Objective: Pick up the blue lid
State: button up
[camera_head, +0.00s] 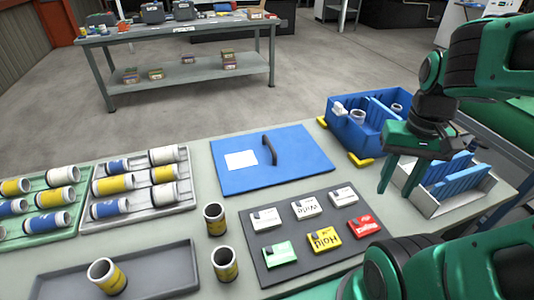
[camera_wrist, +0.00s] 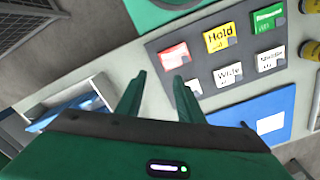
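The blue lid (camera_head: 290,166) lies flat on the table, with a white label on its left part and a dark arched handle (camera_head: 269,150) near its middle. My gripper (camera_head: 387,180) is to the right of the lid, above the table's right part, with fingers pointing down. In the wrist view the gripper (camera_wrist: 155,95) has its two fingers apart, with nothing between them.
A blue bin (camera_head: 365,135) with dividers stands behind my gripper, with yellow corners. A light tray (camera_head: 455,195) with blue dividers is at the right. A dark board (camera_head: 312,236) with coloured cards lies in front of the lid. Two upright cylinders (camera_head: 215,219) and trays of cylinders (camera_head: 143,187) are left.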

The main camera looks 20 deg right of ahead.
jog(key=n+t+y, duration=0.4)
jog(key=n, duration=0.2)
send_near(270, 143)
jog(key=shift+x, duration=4.45)
jog(key=shift+d, duration=0.1)
jog(key=shift+c, duration=0.3)
grip_shut()
